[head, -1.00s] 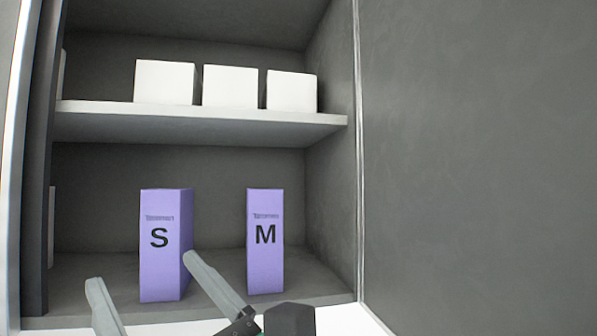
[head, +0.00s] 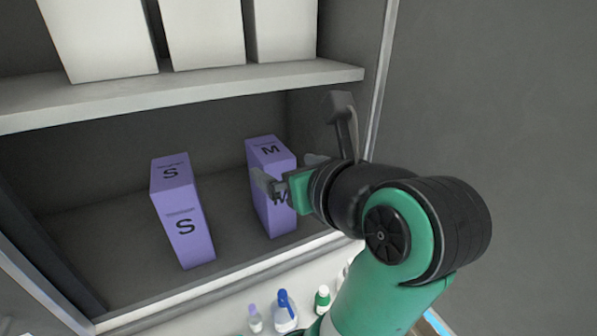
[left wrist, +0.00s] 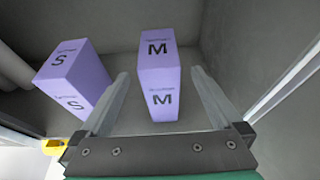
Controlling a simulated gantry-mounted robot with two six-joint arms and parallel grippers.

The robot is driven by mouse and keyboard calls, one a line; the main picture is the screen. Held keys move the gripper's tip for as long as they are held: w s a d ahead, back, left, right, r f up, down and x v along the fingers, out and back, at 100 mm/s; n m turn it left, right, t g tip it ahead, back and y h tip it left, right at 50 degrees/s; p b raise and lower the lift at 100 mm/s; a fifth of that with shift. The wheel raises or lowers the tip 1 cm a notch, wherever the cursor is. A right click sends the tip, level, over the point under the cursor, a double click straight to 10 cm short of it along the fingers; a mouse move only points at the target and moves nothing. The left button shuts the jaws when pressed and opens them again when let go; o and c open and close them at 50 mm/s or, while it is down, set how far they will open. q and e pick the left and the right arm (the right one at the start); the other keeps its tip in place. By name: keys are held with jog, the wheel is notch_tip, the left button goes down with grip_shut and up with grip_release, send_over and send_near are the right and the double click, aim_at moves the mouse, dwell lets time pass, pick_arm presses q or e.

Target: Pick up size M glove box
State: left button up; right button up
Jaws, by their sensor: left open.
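The purple size M glove box (head: 266,156) stands upright on the lower shelf of the cabinet. My left gripper (head: 283,172) is open at the front of this box and partly covers its front face. In the left wrist view the M box (left wrist: 159,82) stands between the two open fingers of the gripper (left wrist: 160,90), with a gap visible on both sides. The purple size S glove box (head: 184,215) stands to the left of the M box. In the left wrist view the S box (left wrist: 75,80) is outside the left finger. My right gripper is not in view.
The upper shelf (head: 190,88) above holds several white boxes (head: 203,35). The cabinet's right side wall is close to my left gripper. Small bottles, one with a blue cap (head: 285,312), stand below the cabinet's front edge.

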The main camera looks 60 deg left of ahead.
aim_at(281, 165)
pick_arm(q)
jog(key=x, duration=0.3)
jog(key=shift+a+p, duration=0.1)
jog(key=shift+p, duration=0.25)
jog(key=shift+a+p, duration=0.35)
jog(key=shift+a, duration=0.1)
jog(key=p+x, duration=0.2)
jog(key=x, duration=0.2)
jog(key=shift+r, duration=0.2)
jog(key=shift+a+f, duration=0.15)
jog(key=shift+a, duration=0.1)
grip_shut()
